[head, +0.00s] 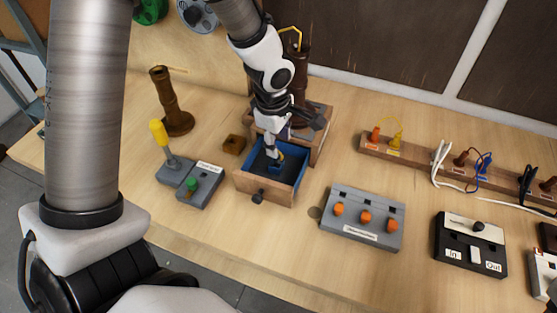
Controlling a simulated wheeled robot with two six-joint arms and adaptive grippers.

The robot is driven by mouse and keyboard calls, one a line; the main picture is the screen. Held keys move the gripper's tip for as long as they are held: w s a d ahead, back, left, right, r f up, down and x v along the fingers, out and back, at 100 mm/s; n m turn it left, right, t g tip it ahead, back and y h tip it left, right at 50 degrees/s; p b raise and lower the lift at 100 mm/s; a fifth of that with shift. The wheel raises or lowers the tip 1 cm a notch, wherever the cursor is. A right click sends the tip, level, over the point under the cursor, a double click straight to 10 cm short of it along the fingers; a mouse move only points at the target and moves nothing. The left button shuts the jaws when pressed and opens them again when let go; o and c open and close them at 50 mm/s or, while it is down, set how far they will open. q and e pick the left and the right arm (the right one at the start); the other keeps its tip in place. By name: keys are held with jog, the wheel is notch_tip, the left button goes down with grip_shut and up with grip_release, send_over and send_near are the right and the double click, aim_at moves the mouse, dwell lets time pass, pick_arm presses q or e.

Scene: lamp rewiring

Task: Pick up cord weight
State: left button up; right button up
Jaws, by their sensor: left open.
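My left gripper (275,157) reaches down into an open wooden drawer (254,188) with a blue lining. It is open. A small blue piece (274,168) shows at its fingertips, low in the drawer; whether the fingers touch it is too small to tell. A small brown block (234,144) with a dark top lies on the table just left of the drawer. Which of these is the cord weight I cannot tell for sure. My right gripper does not show.
Left of the drawer stand a yellow-knobbed lever (159,133) and a green-button box (200,188). A grey panel with orange knobs (362,219) is to the right. A brown turned post (171,101) stands at the back left.

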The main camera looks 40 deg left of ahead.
aim_at(278, 161)
pick_arm(q)
notch_tip(278, 161, down, 6)
jog(key=shift+f, duration=0.2)
jog(key=shift+w+f, duration=0.15)
jog(key=shift+f, duration=0.05)
jog(key=shift+r, duration=0.1)
grip_shut()
